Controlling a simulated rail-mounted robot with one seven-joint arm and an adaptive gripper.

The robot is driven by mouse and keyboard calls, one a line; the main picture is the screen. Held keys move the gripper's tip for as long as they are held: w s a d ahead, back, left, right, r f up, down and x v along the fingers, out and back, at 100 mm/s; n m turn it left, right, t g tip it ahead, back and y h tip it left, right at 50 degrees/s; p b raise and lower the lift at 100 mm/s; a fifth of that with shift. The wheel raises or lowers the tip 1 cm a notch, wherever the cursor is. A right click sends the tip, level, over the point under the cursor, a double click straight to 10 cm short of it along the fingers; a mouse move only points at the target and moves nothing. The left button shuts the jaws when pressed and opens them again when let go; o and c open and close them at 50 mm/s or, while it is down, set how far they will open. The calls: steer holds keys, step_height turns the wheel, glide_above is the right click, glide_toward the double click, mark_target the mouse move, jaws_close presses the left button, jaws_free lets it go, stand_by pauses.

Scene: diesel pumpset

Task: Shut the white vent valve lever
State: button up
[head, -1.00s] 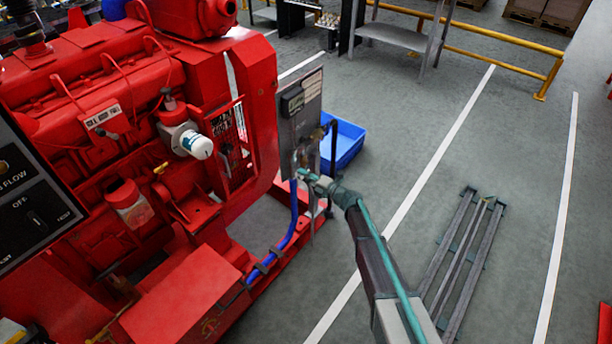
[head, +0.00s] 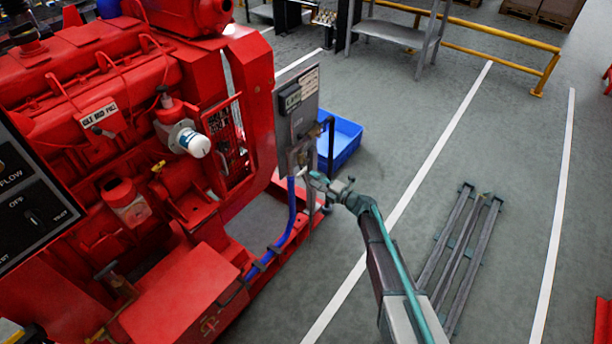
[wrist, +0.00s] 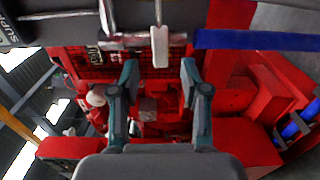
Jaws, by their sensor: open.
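The white vent valve lever (wrist: 159,46) hangs down from a metal pipe fitting (wrist: 145,40) at the top middle of the wrist view. My gripper (wrist: 158,78) is open, with one teal finger on each side below the lever. The lever's lower end lies just above the gap between the fingertips in the picture, and nothing is held. In the head view my gripper (head: 313,180) is beside the lower edge of the grey panel (head: 297,110). The lever itself is too small to make out there.
A blue hose (head: 291,210) runs down from the panel, close to my gripper; it also shows in the wrist view (wrist: 250,40). The red engine (head: 110,130) fills the left.

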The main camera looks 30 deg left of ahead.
steer(key=shift+s+d, duration=0.2)
steer(key=shift+d, duration=0.7)
steer(key=shift+s+d, duration=0.2)
steer(key=shift+d, duration=0.65)
steer(key=shift+s+d, duration=0.2)
steer(key=shift+d, duration=0.7)
